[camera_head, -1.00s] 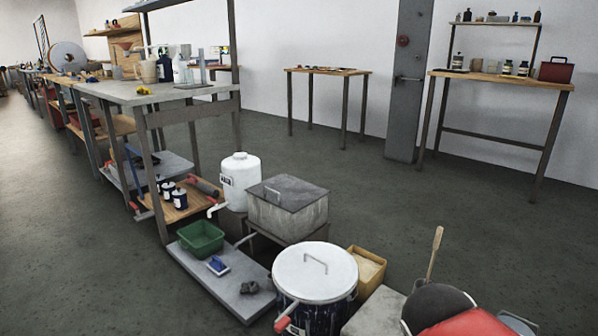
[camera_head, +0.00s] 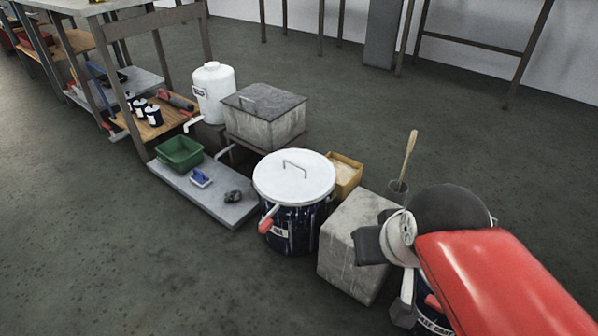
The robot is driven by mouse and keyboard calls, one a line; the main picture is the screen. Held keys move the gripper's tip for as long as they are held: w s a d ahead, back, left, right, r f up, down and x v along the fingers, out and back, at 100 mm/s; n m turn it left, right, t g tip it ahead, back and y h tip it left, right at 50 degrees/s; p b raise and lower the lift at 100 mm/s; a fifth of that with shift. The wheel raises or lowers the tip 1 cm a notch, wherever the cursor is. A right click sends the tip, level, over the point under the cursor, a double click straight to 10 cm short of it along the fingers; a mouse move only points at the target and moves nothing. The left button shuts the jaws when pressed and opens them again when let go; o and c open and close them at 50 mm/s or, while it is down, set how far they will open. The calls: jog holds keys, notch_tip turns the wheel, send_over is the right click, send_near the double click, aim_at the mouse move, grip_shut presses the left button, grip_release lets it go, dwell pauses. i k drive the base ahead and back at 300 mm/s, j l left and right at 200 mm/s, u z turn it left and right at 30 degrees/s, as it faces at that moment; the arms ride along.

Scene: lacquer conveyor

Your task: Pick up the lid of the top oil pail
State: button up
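A dark blue pail (camera_head: 291,228) stands on the floor near the middle of the head view. A round white lid (camera_head: 292,178) with a thin wire handle (camera_head: 294,166) covers it and lies flat. A red-ended white spout or tap sticks out at its lower left. The pail's label is too small to read. Another blue pail (camera_head: 436,321) shows partly at the lower right, behind my red arm; its top is hidden. My gripper (camera_head: 376,244) is to the right of the white lid, apart from it, above a grey block. Its fingers are not clear enough to tell their opening.
A grey block (camera_head: 352,236) stands right of the lidded pail, with a yellow bin (camera_head: 346,174) behind. A lidded grey tank (camera_head: 265,118) and white jug (camera_head: 213,92) stand farther back. A low shelf (camera_head: 213,204) holds a green tub (camera_head: 180,153). Floor in front is clear.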

aim_at(295, 176)
jog(key=i+j, duration=0.35)
jog(key=i+j+z, duration=0.2)
jog(key=i+j, duration=0.2)
jog(key=j, duration=0.25)
jog(key=i+j+z, duration=0.1)
jog(key=j, duration=0.2)
jog(key=i+j+z, duration=0.1)
jog(key=j, duration=0.25)
jog(key=i+j+z, duration=0.1)
jog(key=i+j, duration=0.2)
jog(key=i+j+z, duration=0.1)
jog(key=j, duration=0.35)
jog(key=z, duration=1.85)
